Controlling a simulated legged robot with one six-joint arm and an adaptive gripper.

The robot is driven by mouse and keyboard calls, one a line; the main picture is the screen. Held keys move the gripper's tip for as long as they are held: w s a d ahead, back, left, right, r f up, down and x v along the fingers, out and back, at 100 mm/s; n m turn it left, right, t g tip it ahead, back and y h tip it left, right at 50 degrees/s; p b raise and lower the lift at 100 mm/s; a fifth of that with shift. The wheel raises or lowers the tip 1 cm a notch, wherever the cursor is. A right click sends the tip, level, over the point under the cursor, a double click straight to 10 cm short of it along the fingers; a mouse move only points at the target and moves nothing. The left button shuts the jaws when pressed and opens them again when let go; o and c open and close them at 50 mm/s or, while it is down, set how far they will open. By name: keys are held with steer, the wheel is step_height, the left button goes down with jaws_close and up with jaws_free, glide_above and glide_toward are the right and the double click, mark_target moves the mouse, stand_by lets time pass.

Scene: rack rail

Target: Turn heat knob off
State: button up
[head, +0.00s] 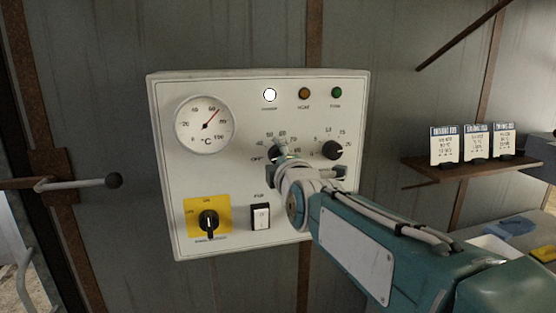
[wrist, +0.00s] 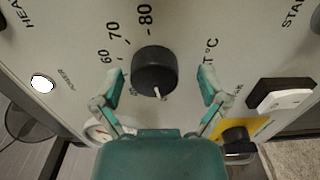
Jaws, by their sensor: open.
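The heat knob is a round black dial (wrist: 155,68) with a temperature scale on the white control panel (head: 250,121). In the wrist view its white pointer line points down toward my gripper; the numbers 60, 70 and 80 show above and left of it. My gripper (wrist: 161,76) is open, its two teal fingers on either side of the knob. I cannot tell whether they touch it. In the head view my gripper (head: 290,168) covers part of the knob, and "OFF" is printed to the knob's lower left.
A second black knob (head: 331,150) sits close on the right. A dial thermometer (head: 205,125), a yellow-plated rotary switch (head: 209,221) and a rocker switch (head: 260,216) share the panel. The white lamp (head: 269,95) is bright. A shelf (head: 470,170) with cards stands right.

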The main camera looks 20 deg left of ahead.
steer(key=shift+d, duration=0.1)
steer(key=shift+s+d+r, duration=0.1)
steer(key=shift+s, duration=0.05)
steer(key=v, duration=1.1)
steer(key=shift+s, duration=0.35)
steer(key=shift+f, duration=0.2)
steer(key=s+d+f+m+g+h, duration=0.2)
steer(key=d+f+m+h, duration=0.1)
steer(key=d+f+m, duration=0.4)
steer(key=s+d+f+m+g+h, duration=0.25)
steer(key=d+f+m, duration=0.25)
steer(key=d, duration=0.3)
steer(key=s+d+f+m+g+h, duration=0.4)
steer(key=s+d+f+m+g, duration=0.1)
steer(key=s+d+f+m, duration=0.5)
steer(key=s+d+m, duration=0.1)
steer(key=s+m, duration=0.1)
steer(key=shift+s+f+m, duration=0.25)
steer(key=shift+s+m, duration=0.05)
steer(key=shift+s, duration=0.1)
